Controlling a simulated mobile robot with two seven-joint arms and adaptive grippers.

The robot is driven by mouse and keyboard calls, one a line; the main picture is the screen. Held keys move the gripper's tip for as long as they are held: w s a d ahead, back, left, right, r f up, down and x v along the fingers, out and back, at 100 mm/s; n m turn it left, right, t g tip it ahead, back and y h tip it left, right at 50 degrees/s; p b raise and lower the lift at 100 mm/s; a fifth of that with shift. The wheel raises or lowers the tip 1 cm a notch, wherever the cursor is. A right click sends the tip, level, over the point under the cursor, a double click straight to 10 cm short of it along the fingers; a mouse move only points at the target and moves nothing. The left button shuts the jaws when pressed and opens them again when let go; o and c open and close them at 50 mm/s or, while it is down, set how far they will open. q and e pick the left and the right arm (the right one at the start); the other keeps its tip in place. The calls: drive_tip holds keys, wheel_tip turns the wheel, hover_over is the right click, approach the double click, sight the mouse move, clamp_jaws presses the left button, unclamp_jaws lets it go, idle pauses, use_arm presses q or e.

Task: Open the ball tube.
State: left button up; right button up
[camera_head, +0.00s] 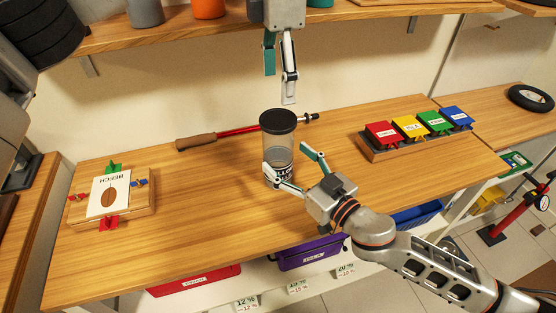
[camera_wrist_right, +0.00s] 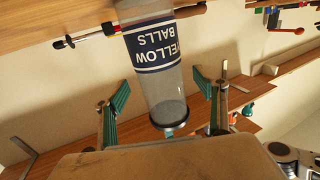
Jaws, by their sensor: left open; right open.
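The ball tube (camera_head: 281,158) stands upright on the wooden table, clear-walled with a black lid (camera_head: 278,121) and a dark label low down. In the right wrist view the tube (camera_wrist_right: 166,88) appears inverted, its label reading "YELLOW BALLS". My left gripper (camera_head: 279,90) hangs above the lid, fingers pointing down, open and empty, apart from the tube. My right gripper (camera_head: 285,158) is open at the tube's right side; one finger crosses in front of the tube's lower part. In the wrist view its fingers (camera_wrist_right: 162,88) show on either side of the tube, with gaps.
A red racket-like rod with a brown handle (camera_head: 196,142) lies behind the tube. A wooden rack of coloured blocks (camera_head: 420,134) is at right, a "BEECH" board (camera_head: 108,197) at left. A wall shelf (camera_head: 180,28) runs above. Bins (camera_head: 312,255) sit below the table.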

sight(287, 159)
drive_tip(key=shift+x, duration=1.8)
